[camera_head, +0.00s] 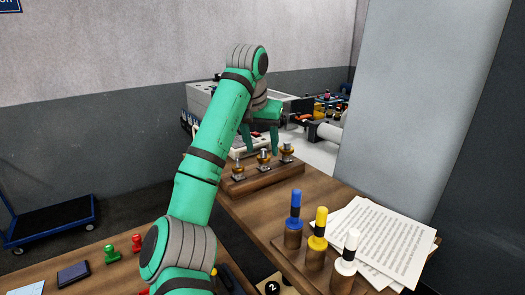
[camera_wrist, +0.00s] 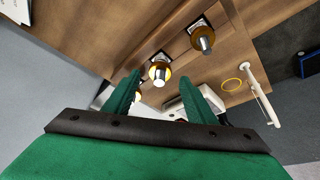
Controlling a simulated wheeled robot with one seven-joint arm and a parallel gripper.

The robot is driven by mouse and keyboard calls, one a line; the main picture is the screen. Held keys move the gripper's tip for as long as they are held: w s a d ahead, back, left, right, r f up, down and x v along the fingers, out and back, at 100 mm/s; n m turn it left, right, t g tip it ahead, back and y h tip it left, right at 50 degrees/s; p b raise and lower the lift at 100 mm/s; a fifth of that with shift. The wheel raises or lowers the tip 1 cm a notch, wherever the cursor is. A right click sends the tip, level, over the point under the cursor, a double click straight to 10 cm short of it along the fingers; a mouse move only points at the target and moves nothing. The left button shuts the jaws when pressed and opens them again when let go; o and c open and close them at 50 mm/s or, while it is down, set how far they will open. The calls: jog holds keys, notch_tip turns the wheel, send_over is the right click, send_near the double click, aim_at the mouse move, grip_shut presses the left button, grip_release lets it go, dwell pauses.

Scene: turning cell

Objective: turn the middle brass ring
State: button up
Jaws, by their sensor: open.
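A row of three posts with brass rings stands on a wooden base (camera_head: 232,186) on the table. The middle brass ring (camera_head: 263,158) sits around a silver post; in the wrist view the middle ring (camera_wrist: 160,72) shows between my fingertips. My gripper (camera_head: 261,146) points down over the row, its fingers open and empty. In the wrist view my gripper (camera_wrist: 159,77) has a green finger on each side of the ring, apparently still above it. The left ring (camera_head: 238,173) and right ring (camera_head: 287,150) flank it. One outer ring is partly hidden behind a finger in the wrist view.
A grey machine (camera_head: 200,97) stands behind. A blue trolley (camera_head: 50,222) is on the floor.

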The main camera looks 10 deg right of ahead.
jog(key=shift+x, duration=1.2)
jog(key=shift+c, duration=0.6)
jog(key=c, duration=0.9)
jog(key=shift+s+d, duration=0.1)
jog(key=shift+c, duration=0.2)
jog(key=shift+m, duration=0.3)
jog(key=m+g+h, duration=0.1)
jog(key=m, duration=0.2)
jog(key=shift+a, duration=0.2)
jog(key=shift+w+a+m+g+h, duration=0.1)
jog(key=shift+w+m+g+h, duration=0.15)
jog(key=shift+m, duration=0.8)
jog(key=shift+w+a+m+g+h, duration=0.1)
jog(key=shift+m+g+h, duration=0.2)
jog(key=shift+m, duration=0.75)
